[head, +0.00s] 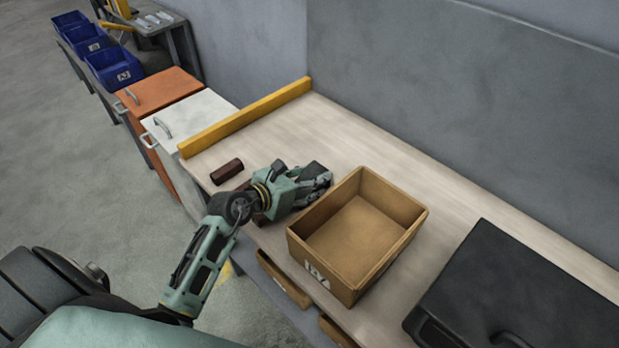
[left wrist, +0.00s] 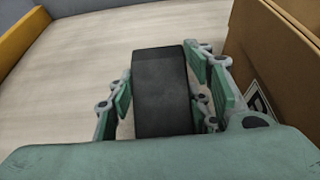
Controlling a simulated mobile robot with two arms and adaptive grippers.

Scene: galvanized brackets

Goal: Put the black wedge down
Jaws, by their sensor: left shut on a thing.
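My left gripper (head: 312,180) reaches over the workbench, just left of the cardboard box. In the left wrist view the black wedge (left wrist: 161,92) sits between the green finger pads of my left gripper (left wrist: 160,95), which is shut on it. In the head view the wedge (head: 316,169) shows only as a dark shape at the gripper's end. Whether it touches the bench top is hard to tell. My right gripper is not in view.
The open, empty cardboard box (head: 418,222) stands right of my left gripper; its wall is close in the wrist view (left wrist: 270,60). A dark brown block (head: 227,171) lies to the left. A yellow rail (head: 245,118) edges the bench (head: 340,130). A black case (head: 520,295) lies at right.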

